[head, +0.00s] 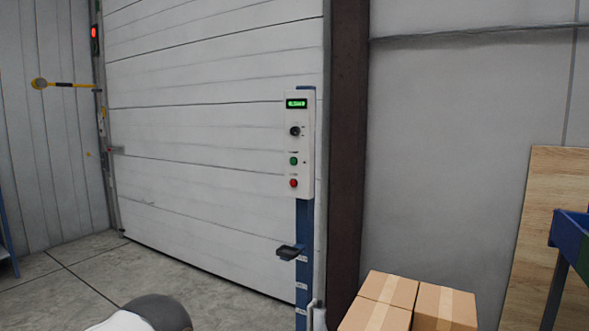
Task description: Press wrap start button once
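A white control box (300,145) is mounted on a blue post (305,245) in front of the large white door. It carries a lit green display (297,104) at the top and a black knob (295,131) below it. Under these are a green button (293,161) and a red button (293,183). The labels are too small to read. A rounded grey and white part of my own arm shows at the bottom left, well below and left of the box. Neither gripper is in view.
Taped cardboard boxes (444,306) stand at the bottom right, right of the post. A small black holder (289,252) juts from the post. A wooden panel (535,235) and a blue bin (572,238) are at the far right. The concrete floor (80,270) at left is clear.

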